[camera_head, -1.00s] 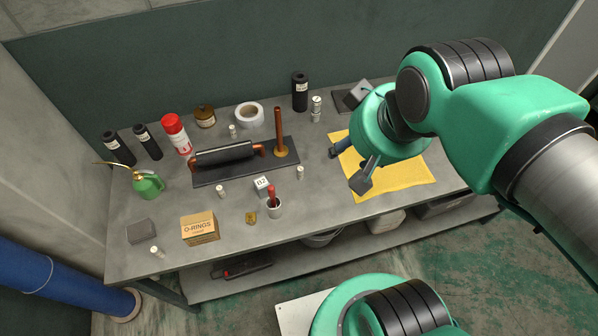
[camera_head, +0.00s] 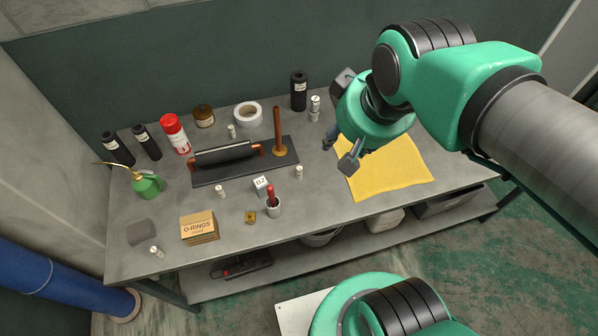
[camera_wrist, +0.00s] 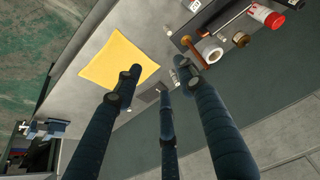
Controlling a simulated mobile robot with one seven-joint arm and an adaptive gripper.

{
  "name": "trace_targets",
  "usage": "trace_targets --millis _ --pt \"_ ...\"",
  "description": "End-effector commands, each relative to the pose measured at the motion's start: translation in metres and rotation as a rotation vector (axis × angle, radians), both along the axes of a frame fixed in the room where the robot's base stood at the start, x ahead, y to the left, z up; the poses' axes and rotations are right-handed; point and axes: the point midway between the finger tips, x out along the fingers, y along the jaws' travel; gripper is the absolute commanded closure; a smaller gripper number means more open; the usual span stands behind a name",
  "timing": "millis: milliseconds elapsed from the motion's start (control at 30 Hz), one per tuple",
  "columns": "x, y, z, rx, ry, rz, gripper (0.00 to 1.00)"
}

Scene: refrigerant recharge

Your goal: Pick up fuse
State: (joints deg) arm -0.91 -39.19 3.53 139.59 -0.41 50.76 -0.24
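Several small pale cylinders that look like fuses stand on the grey workbench (camera_head: 330,205). One stands right of the black plate (camera_head: 299,172), one in front of the plate (camera_head: 220,191), one behind it (camera_head: 231,131) and one at the front left (camera_head: 156,251). They are too small to tell apart. My gripper (camera_head: 338,154) is above the bench, at the left edge of the yellow cloth (camera_head: 392,172), right of the nearest cylinder and apart from it. In the wrist view its dark fingers (camera_wrist: 160,74) are spread with nothing between them.

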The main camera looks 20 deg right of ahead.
Motion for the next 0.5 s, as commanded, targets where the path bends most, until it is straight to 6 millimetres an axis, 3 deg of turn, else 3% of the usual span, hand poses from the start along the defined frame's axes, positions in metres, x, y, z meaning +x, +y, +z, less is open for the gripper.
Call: trace_targets --millis 267,500 --pt "0.061 0.004 -0.032 -0.012 0.101 0.040 0.60" --pt "0.113 0.009 -0.075 -0.021 0.187 0.076 0.60"
